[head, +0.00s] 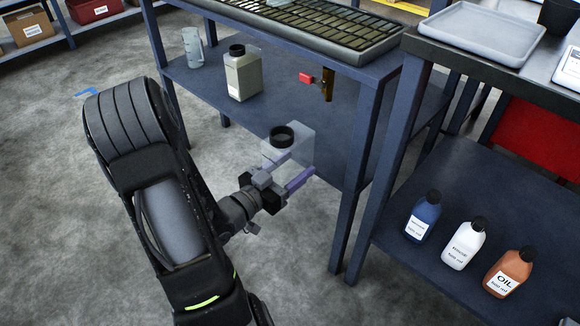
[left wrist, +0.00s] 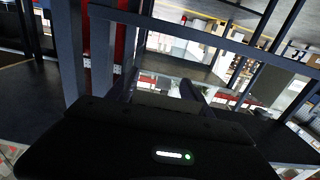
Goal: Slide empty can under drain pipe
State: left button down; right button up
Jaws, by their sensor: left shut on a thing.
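A clear, empty-looking can (head: 296,148) with a black neck is in the head view, at the front edge of the blue lower shelf. My left gripper (head: 290,172) is shut on it from the near side. Whether the can touches the shelf is not clear. The drain pipe (head: 327,86) is a short brown tube with a red handle (head: 306,78), hanging below the grated tray, behind and right of the held can. A second can (head: 242,76) with a black cap and cloudy contents stands further back on the shelf. My right gripper is out of view.
A clear beaker (head: 193,48) stands at the shelf's back left. The grated tray (head: 375,50) sits above, and a blue trolley leg (head: 358,165) stands right of the held can. Blue, white and orange bottles (head: 508,272) stand on the right trolley. The shelf below the pipe looks clear.

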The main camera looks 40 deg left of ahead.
aim_at(304, 160)
pick_arm(q)
jog(key=shift+w+f+p, duration=0.1)
jog(key=shift+w+p, duration=0.85)
jog(key=shift+w, duration=0.75)
jog(key=shift+w+a+b, duration=0.15)
jog(key=shift+w+b, duration=0.35)
jog(key=shift+w, duration=5.35)
jog(key=shift+f+b, duration=0.3)
jog(key=shift+b, duration=0.05)
jog(key=shift+c, duration=1.6)
grip_release()
